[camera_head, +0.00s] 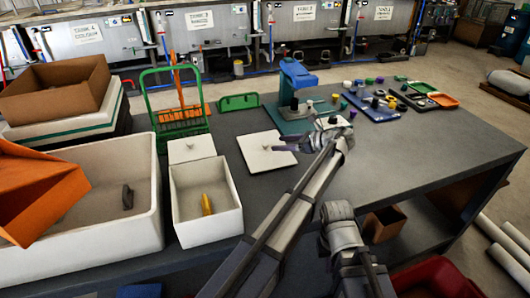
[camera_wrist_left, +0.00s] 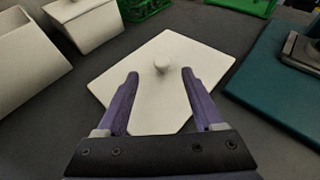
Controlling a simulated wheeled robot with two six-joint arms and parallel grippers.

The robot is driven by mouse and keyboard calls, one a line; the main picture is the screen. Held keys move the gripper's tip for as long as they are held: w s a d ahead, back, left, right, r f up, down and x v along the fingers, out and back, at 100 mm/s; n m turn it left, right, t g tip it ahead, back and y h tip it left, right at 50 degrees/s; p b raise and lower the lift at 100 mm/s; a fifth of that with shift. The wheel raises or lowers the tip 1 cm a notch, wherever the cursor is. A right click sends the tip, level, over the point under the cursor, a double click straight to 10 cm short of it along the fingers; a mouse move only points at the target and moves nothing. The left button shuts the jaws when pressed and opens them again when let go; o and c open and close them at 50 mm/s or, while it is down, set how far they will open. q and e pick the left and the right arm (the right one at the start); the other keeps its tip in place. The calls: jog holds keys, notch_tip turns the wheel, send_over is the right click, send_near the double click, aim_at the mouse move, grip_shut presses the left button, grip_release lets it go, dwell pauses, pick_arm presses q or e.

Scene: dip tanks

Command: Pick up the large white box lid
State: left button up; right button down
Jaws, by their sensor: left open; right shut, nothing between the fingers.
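The large white box lid (camera_head: 258,153) is a flat square plate with a small round knob, lying on the dark table. It also shows in the left wrist view (camera_wrist_left: 158,50), knob upward. My left gripper (camera_head: 283,143) reaches over the lid's right side from the right. In the left wrist view its two purple fingers (camera_wrist_left: 160,78) are open, either side of the knob in the picture and nearer the camera, with nothing between them. Whether they touch the lid cannot be told. My right gripper's fingers do not show.
Left of the lid stand an open white box (camera_head: 225,222) holding a yellow item and a smaller lidded white box (camera_head: 176,155). A green wire basket (camera_head: 155,108) stands behind. A teal stand (camera_head: 288,90) is close behind right.

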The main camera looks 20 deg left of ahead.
aim_at(267, 144)
pick_arm(q)
jog(key=shift+w+a+f, duration=0.1)
jog(key=shift+a+f, duration=0.15)
jog(key=shift+a, duration=0.25)
jog(key=b+x, duration=0.2)
jog(key=x, duration=0.2)
jog(key=shift+w+f, duration=0.1)
jog(key=shift+f, duration=0.15)
jog(key=shift+w+a, duration=0.1)
jog(key=shift+a, duration=0.4)
grip_shut()
